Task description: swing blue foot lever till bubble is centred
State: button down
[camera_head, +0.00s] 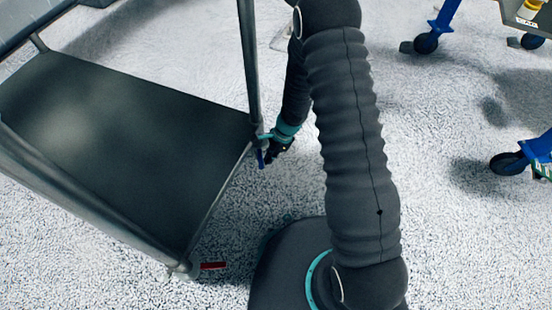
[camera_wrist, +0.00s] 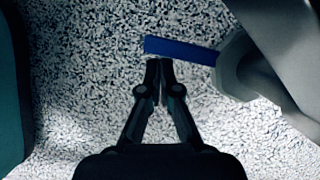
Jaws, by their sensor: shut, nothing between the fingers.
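The blue foot lever (camera_wrist: 182,49) sticks out to the left from a grey foot (camera_wrist: 236,62) in the wrist view. My gripper (camera_wrist: 160,64) is shut and empty, its fingertips right by the lever's lower edge; I cannot tell whether they touch it. In the head view the blue lever (camera_head: 261,159) is a small piece at the right corner of the dark frame, with my gripper (camera_head: 268,158) beside it. No bubble can be made out in either view.
A dark shelf (camera_head: 120,140) on grey posts fills the left. A red lever (camera_head: 213,266) sticks out at its near corner. A blue wheeled frame (camera_head: 440,22) stands at the right. Speckled floor (camera_head: 430,130) lies clear between.

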jog(key=shift+a, duration=0.1)
dwell(0.7)
jog(key=d+r+p, duration=0.2)
jog(key=d+r, duration=0.6)
jog(key=r, duration=0.1)
jog(key=shift+w+r, duration=0.15)
jog(key=shift+w, duration=0.1)
